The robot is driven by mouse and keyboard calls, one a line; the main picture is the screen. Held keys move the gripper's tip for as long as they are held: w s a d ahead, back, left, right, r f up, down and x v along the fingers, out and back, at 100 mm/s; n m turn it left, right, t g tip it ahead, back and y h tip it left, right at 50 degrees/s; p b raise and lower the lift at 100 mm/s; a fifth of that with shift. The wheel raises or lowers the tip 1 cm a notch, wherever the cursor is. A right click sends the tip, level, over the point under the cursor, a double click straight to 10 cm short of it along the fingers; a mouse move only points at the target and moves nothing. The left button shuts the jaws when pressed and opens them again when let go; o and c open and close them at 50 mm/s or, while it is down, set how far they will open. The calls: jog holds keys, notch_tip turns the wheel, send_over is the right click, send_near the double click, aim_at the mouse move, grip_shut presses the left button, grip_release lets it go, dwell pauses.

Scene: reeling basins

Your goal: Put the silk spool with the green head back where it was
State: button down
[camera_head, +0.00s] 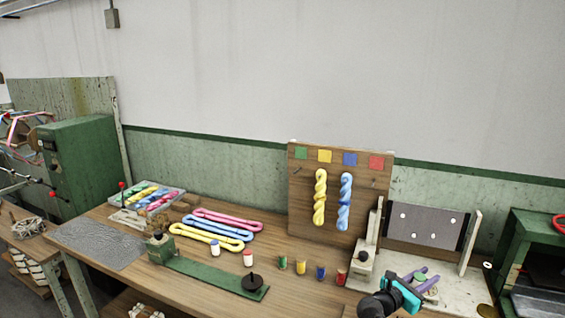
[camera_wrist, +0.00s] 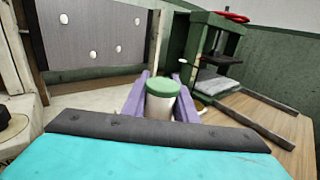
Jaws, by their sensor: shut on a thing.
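The silk spool with the green head (camera_wrist: 163,90) has a white body and stands between the purple fingers of my gripper (camera_wrist: 160,105) in the wrist view. My gripper is shut on it. In the head view my gripper (camera_head: 418,280) is at the lower right, in front of the white-based stand, and the green head (camera_head: 421,277) shows between its fingers. The spool's lower end is hidden in the wrist view. A blue-headed spool (camera_head: 215,247) and a red-headed spool (camera_head: 248,258) stand upright on the wooden bench, left of my gripper.
Small green (camera_head: 282,262), yellow (camera_head: 300,266), blue (camera_head: 320,272) and red (camera_head: 341,276) cups stand in a row. A green strip fixture (camera_head: 215,275) lies at the front. A grey panel stand (camera_head: 425,228) and a green press (camera_head: 540,250) are at right.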

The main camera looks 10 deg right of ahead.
jog(key=w+a+f+n+t+y+b, duration=0.15)
jog(key=w+a, duration=0.25)
jog(key=a, duration=0.4)
jog(key=w+a+n+t, duration=0.15)
jog(key=w+a, duration=0.25)
jog(key=a, duration=0.4)
jog(key=w+a+f+n+t+y+b, duration=0.1)
jog(key=w+a+t, duration=0.2)
jog(key=w+a, duration=0.35)
jog(key=s+a+b, duration=0.1)
jog(key=s+a, duration=0.1)
jog(key=a, duration=0.9)
jog(key=s+a+f+b, duration=0.1)
jog(key=s+a, duration=0.1)
jog(key=a, duration=0.9)
jog(key=shift+s+f+n+y, duration=0.15)
jog(key=shift+s+n+y, duration=0.05)
jog(key=shift+n+y, duration=0.2)
jog(key=shift+s, duration=0.1)
